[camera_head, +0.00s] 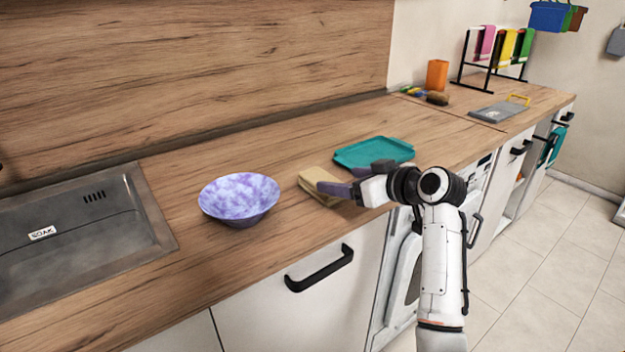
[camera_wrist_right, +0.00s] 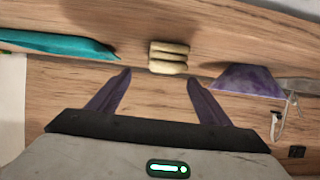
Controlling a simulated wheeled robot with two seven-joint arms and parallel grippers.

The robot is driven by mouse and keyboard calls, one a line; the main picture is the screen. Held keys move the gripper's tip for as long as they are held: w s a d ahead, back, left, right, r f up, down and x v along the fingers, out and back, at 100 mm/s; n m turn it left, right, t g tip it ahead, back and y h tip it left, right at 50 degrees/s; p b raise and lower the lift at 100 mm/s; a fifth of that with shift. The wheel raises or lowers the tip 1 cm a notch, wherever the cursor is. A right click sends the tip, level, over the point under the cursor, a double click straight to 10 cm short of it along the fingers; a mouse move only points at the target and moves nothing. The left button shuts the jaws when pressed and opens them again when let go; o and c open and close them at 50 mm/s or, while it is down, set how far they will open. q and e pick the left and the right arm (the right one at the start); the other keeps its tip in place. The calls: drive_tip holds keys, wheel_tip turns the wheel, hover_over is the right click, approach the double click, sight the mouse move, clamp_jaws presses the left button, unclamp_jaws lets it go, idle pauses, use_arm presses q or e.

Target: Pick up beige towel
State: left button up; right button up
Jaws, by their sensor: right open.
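A folded beige towel (camera_head: 318,184) lies on the wooden counter between a purple bowl and a teal tray. In the right wrist view the towel (camera_wrist_right: 168,57) shows its stacked folds, ahead of and between my fingertips. My right gripper (camera_head: 352,182) is open at the towel's right side, with its dark purple fingers pointing at it. In the right wrist view the right gripper (camera_wrist_right: 160,80) has nothing between its fingers. The head view does not clearly show whether a finger touches the towel. My left gripper is not in view.
The purple bowl (camera_head: 240,195) stands left of the towel, and the teal tray (camera_head: 374,152) lies behind it to the right. A metal sink (camera_head: 75,235) is at the far left. Black drawer handle (camera_head: 319,268) sticks out below the counter edge. Drying rack (camera_head: 494,60) stands far back.

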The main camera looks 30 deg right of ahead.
sight(322, 178)
drive_tip(key=x, duration=0.3)
drive_tip(key=shift+w+a+f, duration=0.15)
drive_tip(key=shift+w+a, duration=0.05)
drive_tip(key=shift+w, duration=0.15)
drive_tip(key=x, duration=0.4)
drive_tip(key=shift+a+f, duration=0.2)
drive_tip(key=shift+a, duration=0.15)
drive_tip(key=shift+w+f, duration=0.15)
drive_tip(key=shift+w, duration=0.35)
drive_tip(key=c, duration=1.3)
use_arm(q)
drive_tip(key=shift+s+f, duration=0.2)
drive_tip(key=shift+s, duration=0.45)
